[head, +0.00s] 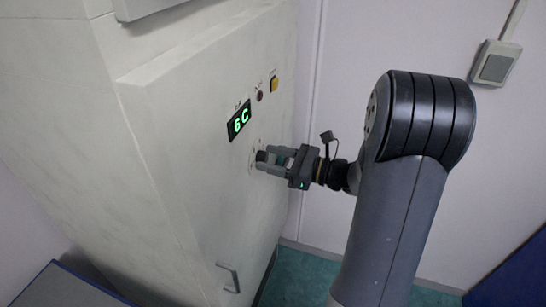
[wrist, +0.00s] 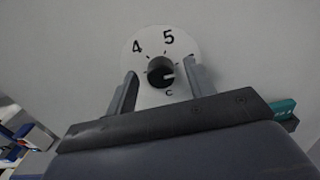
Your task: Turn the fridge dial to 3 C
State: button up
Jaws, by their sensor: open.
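The fridge dial is a black knob (wrist: 160,72) with a white pointer, on a round white scale plate (wrist: 152,46) where 4, 5 and a C show. The pointer is turned toward the right in the wrist view. Other marks on the scale are hidden by my gripper. The dial knob (head: 262,156) also shows in the head view, on the front of the white fridge (head: 185,150). A green display (head: 239,121) above it reads 6 C. My gripper (wrist: 162,84) is open, its fingers on either side of the knob; I cannot tell whether they touch it.
A yellow button (head: 274,85) and a small dark knob (head: 259,96) are above the display. A handle (head: 229,278) is low on the fridge front. A wall switch (head: 496,63) is at the upper right. Blue-edged furniture (head: 62,286) stands at the lower left.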

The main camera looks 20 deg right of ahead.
jog(key=shift+c, duration=0.5)
jog(key=c, duration=0.9)
jog(key=shift+o, duration=0.2)
